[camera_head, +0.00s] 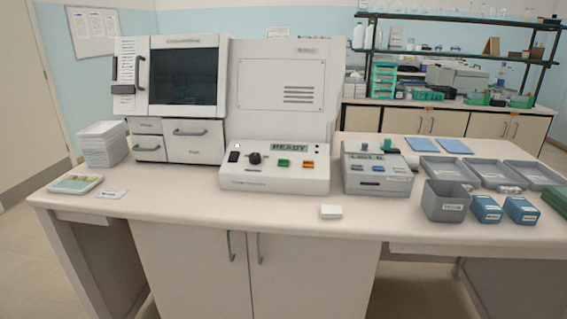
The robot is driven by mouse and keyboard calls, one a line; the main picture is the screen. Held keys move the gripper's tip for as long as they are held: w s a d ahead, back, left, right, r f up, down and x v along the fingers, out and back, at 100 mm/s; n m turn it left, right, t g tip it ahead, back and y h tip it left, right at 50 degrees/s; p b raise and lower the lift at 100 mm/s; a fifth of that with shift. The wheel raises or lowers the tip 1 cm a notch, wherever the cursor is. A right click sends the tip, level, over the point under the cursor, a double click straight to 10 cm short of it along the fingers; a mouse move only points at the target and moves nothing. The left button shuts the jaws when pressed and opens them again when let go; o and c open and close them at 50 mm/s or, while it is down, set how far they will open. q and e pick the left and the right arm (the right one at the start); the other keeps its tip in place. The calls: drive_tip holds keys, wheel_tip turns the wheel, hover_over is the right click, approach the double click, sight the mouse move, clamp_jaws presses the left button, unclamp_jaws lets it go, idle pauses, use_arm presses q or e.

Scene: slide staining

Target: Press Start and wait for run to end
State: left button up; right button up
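The stainer (187,95) stands on the bench, a large white machine with a dark window in its left part. Its control panel (275,180) juts out at the front and its display (289,147) reads "READY". The panel carries a green button (283,163), an orange button (308,165), a black knob (255,158) and a dark switch (234,156). The button labels are too small to read, so I cannot tell for sure which is Start. Neither of my grippers is in view.
A smaller grey device (377,172) stands right of the panel. Grey trays (447,170), a grey bin (443,203) and blue boxes (486,210) fill the bench's right side. A small white block (331,212) lies near the front edge. A slide tray (75,184) is at left.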

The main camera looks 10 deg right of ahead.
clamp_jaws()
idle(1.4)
